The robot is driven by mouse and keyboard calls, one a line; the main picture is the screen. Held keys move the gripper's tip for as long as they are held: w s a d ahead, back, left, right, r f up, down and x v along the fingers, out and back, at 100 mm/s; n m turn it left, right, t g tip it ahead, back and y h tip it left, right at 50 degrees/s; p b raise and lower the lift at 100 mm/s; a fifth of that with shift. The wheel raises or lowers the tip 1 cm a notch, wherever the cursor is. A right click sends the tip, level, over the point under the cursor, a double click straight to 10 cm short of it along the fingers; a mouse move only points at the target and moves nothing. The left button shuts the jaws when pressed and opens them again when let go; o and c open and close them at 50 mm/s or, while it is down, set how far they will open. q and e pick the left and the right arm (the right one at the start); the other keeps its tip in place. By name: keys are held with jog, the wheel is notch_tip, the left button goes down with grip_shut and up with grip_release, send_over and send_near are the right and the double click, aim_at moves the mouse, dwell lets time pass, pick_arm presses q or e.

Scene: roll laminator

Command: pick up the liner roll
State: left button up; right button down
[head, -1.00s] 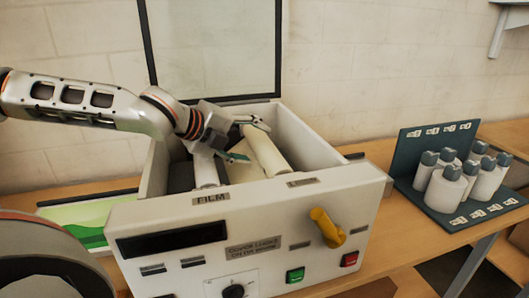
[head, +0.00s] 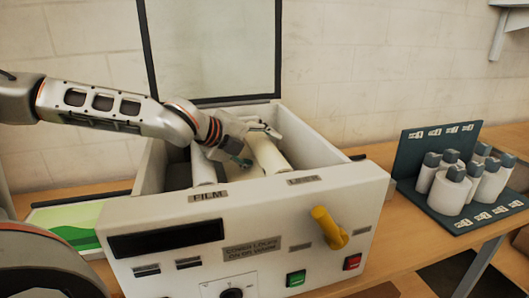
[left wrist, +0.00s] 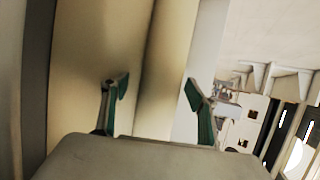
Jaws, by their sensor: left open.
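The liner roll (head: 268,155) is a pale cream cylinder lying in the right part of the open laminator (head: 330,197), behind its front label. My left gripper (head: 254,147) is over this roll, with one fingertip toward its far end and one toward its near left side. It is open. In the left wrist view, the green-tipped fingers of my left gripper (left wrist: 158,95) stand apart, with the cream roll (left wrist: 165,60) running between them. Whether either finger touches it I cannot tell. My right gripper is not in view.
A white film roll (head: 203,166) lies left of the liner roll, behind the FILM label. The box walls surround both rolls, and a raised clear lid (head: 212,50) stands behind. A yellow handle (head: 328,228) sticks out in front. White bottles (head: 448,190) stand in a rack at right.

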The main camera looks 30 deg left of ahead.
pick_arm(q)
grip_shut()
jog(key=shift+r, duration=0.15)
jog(key=shift+r, duration=0.1)
